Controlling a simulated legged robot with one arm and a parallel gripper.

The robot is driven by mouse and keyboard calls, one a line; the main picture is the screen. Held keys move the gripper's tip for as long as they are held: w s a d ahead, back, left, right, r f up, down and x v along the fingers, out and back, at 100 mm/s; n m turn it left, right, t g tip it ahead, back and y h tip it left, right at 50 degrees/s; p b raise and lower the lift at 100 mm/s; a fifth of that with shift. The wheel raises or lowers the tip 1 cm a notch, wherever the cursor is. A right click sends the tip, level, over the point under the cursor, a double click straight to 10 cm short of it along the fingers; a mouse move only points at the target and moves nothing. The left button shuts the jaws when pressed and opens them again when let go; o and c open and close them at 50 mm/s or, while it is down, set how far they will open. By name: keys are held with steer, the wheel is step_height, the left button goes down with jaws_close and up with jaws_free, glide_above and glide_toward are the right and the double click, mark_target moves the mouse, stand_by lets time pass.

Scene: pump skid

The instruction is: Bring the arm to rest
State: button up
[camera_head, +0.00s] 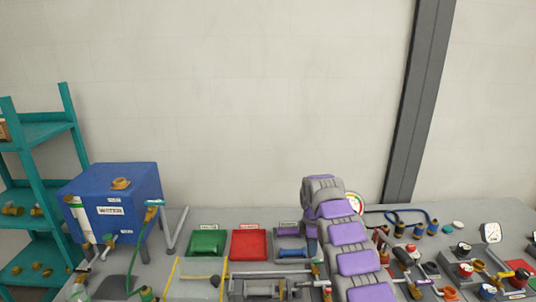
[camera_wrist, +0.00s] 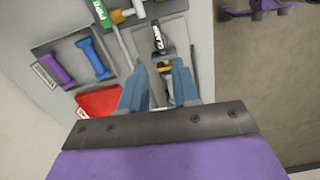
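My arm, in purple and grey segments, rises from the lower right of the bench in the head view and bends over at its top. My gripper is not clearly seen in the head view, where the arm hides its end. In the wrist view my gripper (camera_wrist: 158,72) shows two blue-grey fingers that stand apart, with nothing visibly held between them.
A blue water tank (camera_head: 115,205) stands left, beside teal shelves (camera_head: 45,180). Green (camera_head: 207,242), red (camera_head: 249,244) and grey trays line the bench. Purple (camera_wrist: 55,70) and blue (camera_wrist: 93,58) dumbbell-shaped pieces lie in a tray. Fittings crowd the right. The wall above is clear.

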steer(key=s+d+r+m+b, duration=0.1)
steer(key=s+r+m, duration=0.3)
steer(key=s, duration=0.4)
steer(key=s+r+m+g+h+b, duration=0.1)
steer(key=s+r+m, duration=0.2)
steer(key=s+r, duration=0.35)
steer(key=s+d+r+m+b, duration=0.15)
steer(key=s+m, duration=0.25)
steer(key=s, duration=0.6)
steer(key=s+a+f+m+b, duration=0.1)
steer(key=s+a+f+m, duration=0.2)
steer(key=s, duration=1.2)
steer(key=s+a+f+m+y+b, duration=0.1)
steer(key=s+a+f+m, duration=0.2)
steer(key=s, duration=1.3)
steer(key=shift+s+g+b, duration=0.15)
steer(key=shift+g+b, duration=0.15)
steer(key=shift+b, duration=0.05)
